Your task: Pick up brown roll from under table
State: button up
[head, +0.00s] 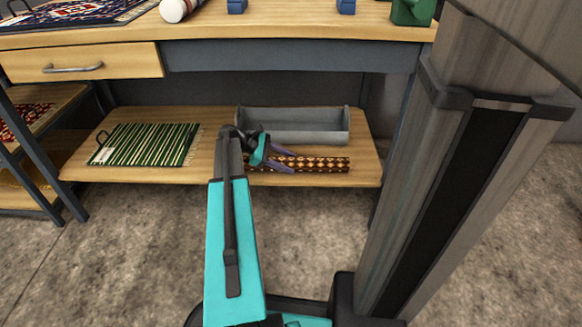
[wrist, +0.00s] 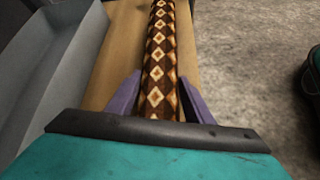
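The brown roll (head: 318,164), patterned with cream diamonds, lies lengthwise on the lower shelf under the table. Its right part shows in the head view; my arm and gripper hide the left end. In the wrist view the roll (wrist: 160,50) runs away from my gripper between the two purple fingers. My gripper (head: 285,163) is down at the shelf. In the wrist view its fingers (wrist: 161,85) stand one on each side of the roll, with what looks like a narrow gap on both sides. It looks open around the roll.
A grey open tray (head: 335,137) stands just behind the roll and at left in the wrist view. A green striped mat (head: 145,145) lies left on the shelf (head: 365,172). The tabletop (head: 300,28) overhangs above; a dark table leg stands at right.

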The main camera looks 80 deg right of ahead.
aim_at(298, 158)
jog(key=c, duration=0.8)
jog(key=shift+r, duration=0.2)
jog(key=shift+r+p, duration=0.95)
jog(key=shift+r, duration=0.1)
jog(key=shift+r+p, duration=0.6)
jog(key=shift+r, duration=0.25)
jog(key=shift+s+a+r+p, duration=0.15)
jog(key=shift+s+a+p, duration=0.9)
jog(key=shift+a, duration=1.4)
jog(key=shift+s+a+r+p, duration=0.15)
jog(key=shift+s+a+p, duration=0.85)
jog(key=shift+a, duration=1.4)
jog(key=shift+s+a+r+p, duration=0.15)
jog(key=shift+s+a+p, duration=0.55)
jog(key=shift+s+a, duration=1.2)
jog(key=shift+w+a, duration=0.5)
jog(key=shift+w, duration=0.1)
